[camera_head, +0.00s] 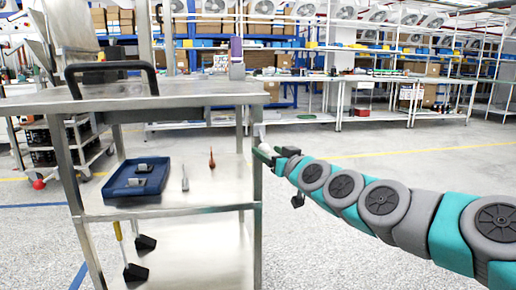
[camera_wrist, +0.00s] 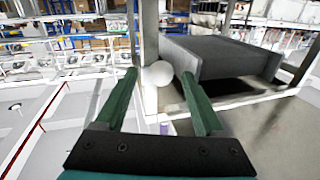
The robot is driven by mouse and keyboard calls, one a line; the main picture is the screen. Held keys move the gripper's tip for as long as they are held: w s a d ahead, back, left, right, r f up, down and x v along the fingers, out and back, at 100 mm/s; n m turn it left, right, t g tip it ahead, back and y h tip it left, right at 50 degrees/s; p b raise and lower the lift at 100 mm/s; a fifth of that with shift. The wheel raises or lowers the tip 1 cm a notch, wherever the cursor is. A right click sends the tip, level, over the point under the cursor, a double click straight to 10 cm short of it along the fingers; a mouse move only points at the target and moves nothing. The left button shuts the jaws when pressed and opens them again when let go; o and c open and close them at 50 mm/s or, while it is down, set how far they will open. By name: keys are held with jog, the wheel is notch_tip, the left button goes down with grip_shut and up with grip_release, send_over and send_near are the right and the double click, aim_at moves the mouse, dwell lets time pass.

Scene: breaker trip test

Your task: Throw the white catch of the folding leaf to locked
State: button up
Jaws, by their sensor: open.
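The white catch shows as a rounded white knob (camera_wrist: 157,75) in the wrist view, in front of a pale upright post. My gripper (camera_wrist: 159,76) is open, with its two green fingers on either side of the knob in the picture. I cannot tell whether they touch it. In the head view my gripper (camera_head: 266,152) is at the right side of the metal cart, below its top (camera_head: 165,95). A small white part (camera_head: 259,131) shows just above it by the cart's right post. A dark grey panel (camera_wrist: 225,55), perhaps the leaf, lies right of the knob in the wrist view.
A blue tray (camera_head: 112,190) with small metal parts sits on the cart's lower shelf. A black handle (camera_head: 110,66) stands at the cart top's left. Floor right of the cart is clear behind my arm.

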aim_at(262, 141)
jog(key=x, duration=0.6)
jog(key=shift+s+a, duration=0.1)
jog(key=shift+c, duration=0.2)
grip_shut()
dwell(0.4)
dwell(0.8)
